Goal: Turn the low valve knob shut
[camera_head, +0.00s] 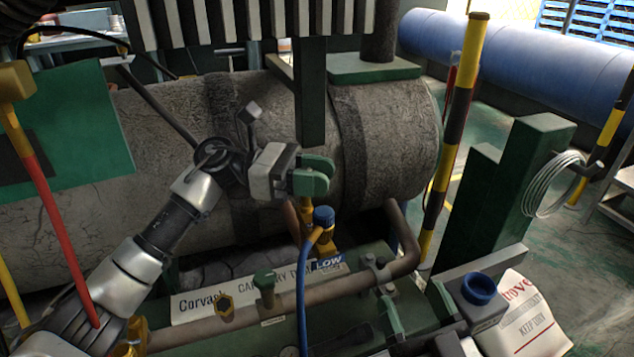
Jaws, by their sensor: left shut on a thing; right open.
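The green low valve knob (318,176) stands on a brass valve near the middle, above the label LOW (328,263). My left gripper (297,176) reaches in from the lower left and is shut on the knob from its left side. Its jaws hide part of the knob. A blue hose fitting (324,215) is on the valve body just below the knob. I do not make out my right gripper.
The blue hose (301,290) drops in front of the pipe. A large insulated tank (395,135) lies behind. A striped post (453,140) stands to the right. A red hose (58,230) crosses the left.

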